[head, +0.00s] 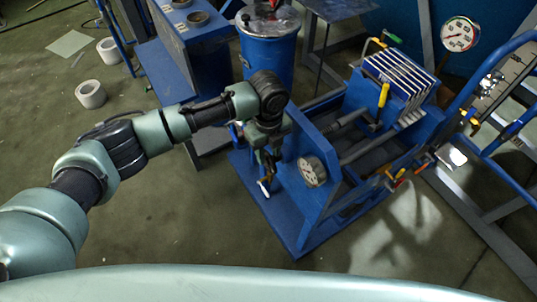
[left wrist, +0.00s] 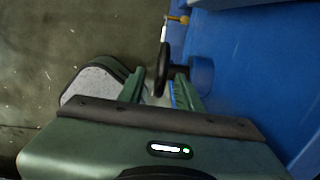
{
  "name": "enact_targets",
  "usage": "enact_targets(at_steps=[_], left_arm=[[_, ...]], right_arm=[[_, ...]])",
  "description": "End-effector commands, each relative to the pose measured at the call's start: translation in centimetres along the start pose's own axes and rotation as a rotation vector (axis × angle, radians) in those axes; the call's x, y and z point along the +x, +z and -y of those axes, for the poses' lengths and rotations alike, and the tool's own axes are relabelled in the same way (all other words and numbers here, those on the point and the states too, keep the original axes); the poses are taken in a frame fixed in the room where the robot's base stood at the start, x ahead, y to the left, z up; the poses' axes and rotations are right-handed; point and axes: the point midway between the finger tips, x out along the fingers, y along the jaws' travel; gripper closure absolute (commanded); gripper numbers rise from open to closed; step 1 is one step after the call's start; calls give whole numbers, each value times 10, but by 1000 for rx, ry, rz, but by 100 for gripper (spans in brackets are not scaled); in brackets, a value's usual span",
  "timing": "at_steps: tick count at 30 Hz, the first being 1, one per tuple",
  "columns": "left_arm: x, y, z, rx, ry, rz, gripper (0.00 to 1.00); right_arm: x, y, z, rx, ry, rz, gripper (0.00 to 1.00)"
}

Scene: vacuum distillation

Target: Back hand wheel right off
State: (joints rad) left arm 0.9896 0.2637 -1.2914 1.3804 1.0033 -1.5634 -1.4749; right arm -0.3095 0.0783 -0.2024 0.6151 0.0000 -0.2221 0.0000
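The black hand wheel (left wrist: 163,66) shows nearly edge-on in the left wrist view, on a short hub at the side of the blue frame (left wrist: 240,70). My left gripper (left wrist: 163,75) is open, with one green finger on each side of the wheel's near rim and a visible gap to both. In the head view my left gripper (head: 266,158) points down beside the front plate of the blue press frame (head: 306,237). There my gripper and wrist make the wheel hard to pick out. My right gripper is in neither view.
A small valve lever with a white grip (head: 265,187) sits close to my left gripper. White filter plates (head: 400,75) stand at the back of the frame. Floor at the left is mostly clear, with white rolls (head: 91,94).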

Motion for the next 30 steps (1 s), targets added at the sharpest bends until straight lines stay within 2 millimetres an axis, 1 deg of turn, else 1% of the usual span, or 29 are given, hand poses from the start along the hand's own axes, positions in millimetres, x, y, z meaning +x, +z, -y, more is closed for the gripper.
enact_targets(at_steps=[2, 6, 12, 16, 17, 18, 20, 21, 26, 30], left_arm=[[12, 0, 0, 0, 2, -1, 65], [26, 0, 0, -1, 1, 0, 65], [32, 0, 0, 0, -2, 1, 65], [32, 0, 0, 0, -1, 1, 65], [32, 0, 0, 0, -1, 1, 68], [32, 0, 0, 0, -1, 1, 79], [32, 0, 0, 0, -1, 1, 96], [32, 0, 0, 0, -1, 1, 100], [32, 0, 0, -1, 0, -4, 100], [34, 4, 0, -7, 3, -92, 100]], right_arm=[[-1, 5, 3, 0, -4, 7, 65], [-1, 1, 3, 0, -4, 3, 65], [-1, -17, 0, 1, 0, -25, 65], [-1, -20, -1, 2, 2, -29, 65], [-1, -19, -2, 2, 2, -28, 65], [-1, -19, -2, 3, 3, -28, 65], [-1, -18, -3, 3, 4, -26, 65], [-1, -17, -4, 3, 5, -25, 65], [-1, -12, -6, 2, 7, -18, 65], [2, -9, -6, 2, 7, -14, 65]])
